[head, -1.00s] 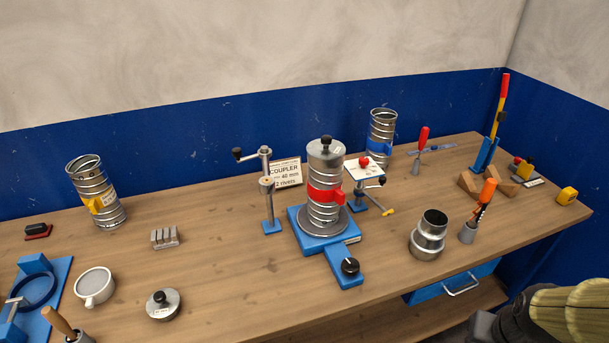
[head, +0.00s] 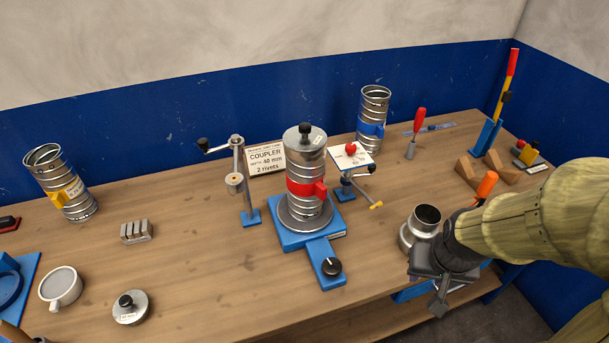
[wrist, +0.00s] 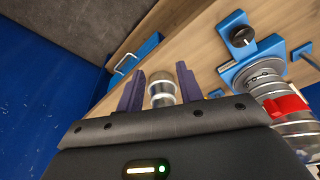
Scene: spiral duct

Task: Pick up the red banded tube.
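The red banded tube (head: 308,187) is a ribbed metal duct standing upright on a round plate on a blue base (head: 320,258). A metal cap with a black knob (head: 305,138) sits on its top, and a red tab sticks out from its band. In the wrist view the tube (wrist: 293,112) shows at the right edge, partly cut off. My gripper (head: 434,290) is at the right of the tube, apart from it, near the bench's front edge. In the wrist view its two fingers (wrist: 160,72) are spread with nothing held between them.
A metal reducer (head: 426,219) stands close behind my gripper, partly hidden by it. A blue-banded tube (head: 372,122) and a yellow-banded tube (head: 66,186) stand farther back. A hand-crank post (head: 242,185) is left of the red banded tube. Bench between crank and lid (head: 130,307) is clear.

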